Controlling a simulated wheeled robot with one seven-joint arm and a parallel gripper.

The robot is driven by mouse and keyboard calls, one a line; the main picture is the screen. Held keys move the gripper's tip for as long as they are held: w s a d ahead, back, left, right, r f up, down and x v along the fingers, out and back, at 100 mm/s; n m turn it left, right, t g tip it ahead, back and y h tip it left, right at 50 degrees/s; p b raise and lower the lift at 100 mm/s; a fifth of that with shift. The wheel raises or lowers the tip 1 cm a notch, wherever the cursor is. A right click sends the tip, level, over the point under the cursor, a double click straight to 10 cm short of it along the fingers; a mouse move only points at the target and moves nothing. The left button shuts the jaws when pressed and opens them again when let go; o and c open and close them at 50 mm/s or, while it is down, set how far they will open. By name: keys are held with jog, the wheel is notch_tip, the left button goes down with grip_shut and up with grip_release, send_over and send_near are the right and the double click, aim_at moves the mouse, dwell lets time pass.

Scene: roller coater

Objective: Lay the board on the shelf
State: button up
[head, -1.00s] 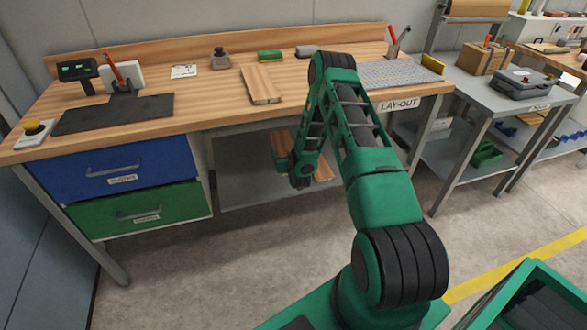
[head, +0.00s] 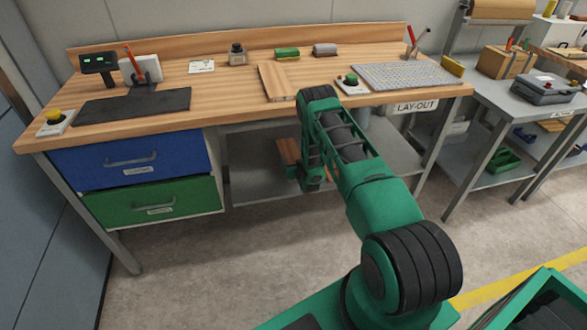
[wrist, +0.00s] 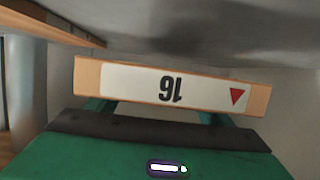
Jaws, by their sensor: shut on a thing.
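The board (wrist: 172,88) is a light wooden piece with a white end label reading 16, upside down, and a red triangle. My gripper (wrist: 158,110) is shut on it. In the head view a piece of the board (head: 288,151) shows beside my wrist, under the benchtop; my arm hides the rest. The shelf (head: 255,186) is the grey lower panel under the bench, right of the drawers. My gripper is in the space between benchtop and shelf. I cannot tell whether the board touches the shelf.
The benchtop (head: 225,88) is above my gripper, with another wooden board (head: 276,82), a green button (head: 350,83) and a perforated plate (head: 405,75). Blue and green drawers (head: 150,200) stand left of the shelf. A bench leg (head: 437,140) stands right. The shelf's visible left part is clear.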

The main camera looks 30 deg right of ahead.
jog(key=shift+w+d+f, duration=0.25)
jog(key=shift+d+f, duration=0.1)
jog(key=shift+d, duration=0.25)
jog(key=shift+f, duration=0.2)
notch_tip(320, 180, down, 4)
jog(key=shift+r, duration=0.2)
jog(key=o, duration=1.6)
jog(key=v, duration=1.2)
